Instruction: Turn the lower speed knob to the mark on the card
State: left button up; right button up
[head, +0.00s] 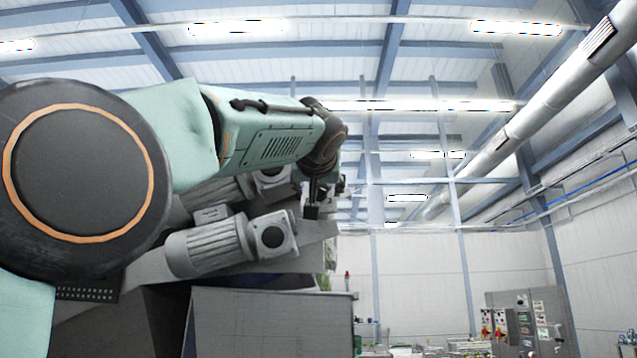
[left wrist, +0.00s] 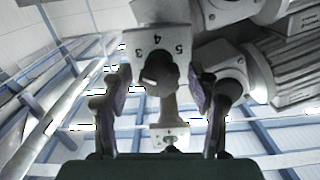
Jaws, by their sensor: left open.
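In the left wrist view a dark round knob (left wrist: 161,72) with a short white pointer mark stands on a pale dial plate (left wrist: 138,38) with the numbers 3, 4 and 5. The white mark lies on the left side of the knob in the picture. A second, smaller pale plate (left wrist: 158,134) with red marks and a dark knob shows farther off. My left gripper (left wrist: 160,88) is open, one finger on each side of the nearer knob, with gaps visible. In the head view my left gripper (head: 313,205) is small and the knobs cannot be made out. I cannot identify the card. My right gripper is not in view.
Grey finned motors (head: 205,249) sit below my left arm, and they also show in the left wrist view (left wrist: 295,72) close beside the dial. A grey panel (head: 270,322) stands in front. A control cabinet (head: 523,325) is far off at the right.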

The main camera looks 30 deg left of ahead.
pick_arm(q)
jog(key=shift+w+d, duration=0.15)
jog(key=shift+d, duration=0.1)
jog(key=shift+a+f, duration=0.15)
jog(key=shift+a, duration=0.45)
jog(key=c, duration=0.4)
jog(key=shift+c, duration=0.9)
jog(key=shift+d, duration=0.35)
jog(key=shift+c, duration=1.4)
jog(key=shift+a, duration=0.2)
jog(key=c, duration=0.3)
jog(key=shift+d, duration=0.1)
